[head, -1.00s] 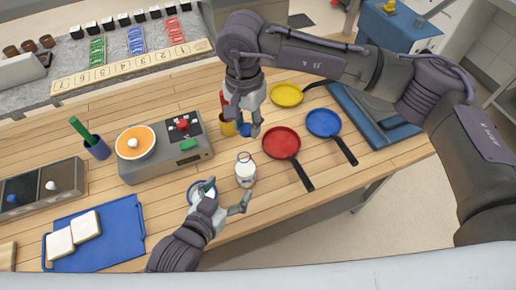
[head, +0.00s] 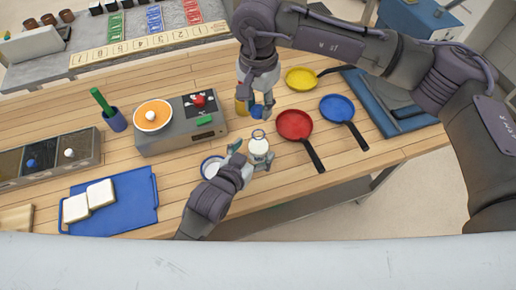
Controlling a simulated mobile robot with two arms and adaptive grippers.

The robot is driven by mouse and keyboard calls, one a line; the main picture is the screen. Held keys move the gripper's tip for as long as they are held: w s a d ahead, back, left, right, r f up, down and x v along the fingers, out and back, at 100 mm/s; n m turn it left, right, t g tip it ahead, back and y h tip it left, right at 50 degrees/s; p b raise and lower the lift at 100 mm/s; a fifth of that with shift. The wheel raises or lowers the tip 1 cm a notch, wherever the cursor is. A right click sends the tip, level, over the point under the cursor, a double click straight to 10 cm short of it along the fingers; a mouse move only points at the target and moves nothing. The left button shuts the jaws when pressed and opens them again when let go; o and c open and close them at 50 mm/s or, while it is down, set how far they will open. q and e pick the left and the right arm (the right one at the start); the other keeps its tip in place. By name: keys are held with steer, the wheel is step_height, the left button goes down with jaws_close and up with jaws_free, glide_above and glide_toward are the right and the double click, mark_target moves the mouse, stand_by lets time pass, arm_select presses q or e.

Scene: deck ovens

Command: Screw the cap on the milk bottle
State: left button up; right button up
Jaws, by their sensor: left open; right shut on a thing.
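The white milk bottle (head: 260,150) stands upright and uncapped on the wooden counter in the head view. My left gripper (head: 252,157) is open, with one finger on each side of the bottle. I cannot tell whether the fingers touch it. My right gripper (head: 258,107) is shut on a small blue cap (head: 257,113), pointing down, just behind and above the bottle's mouth. The fingers partly hide the cap.
A white dish with a blue rim (head: 211,167) is beside my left gripper. A yellow cup (head: 241,106) stands close behind my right gripper. Red (head: 294,124), blue (head: 337,108) and yellow (head: 300,78) pans lie right. A scale (head: 181,126) stands left.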

mark_target(254, 151)
arm_select(q)
steer(key=shift+x, duration=1.55)
arm_select(e)
steer(key=shift+w+d+f, duration=0.1)
steer(key=shift+w, duration=0.05)
arm_select(q)
steer(key=shift+s, duration=0.1)
jaws_close()
arm_select(e)
steer(key=shift+f, duration=2.45)
steer(key=shift+f, duration=0.9)
steer(key=shift+f, duration=0.55)
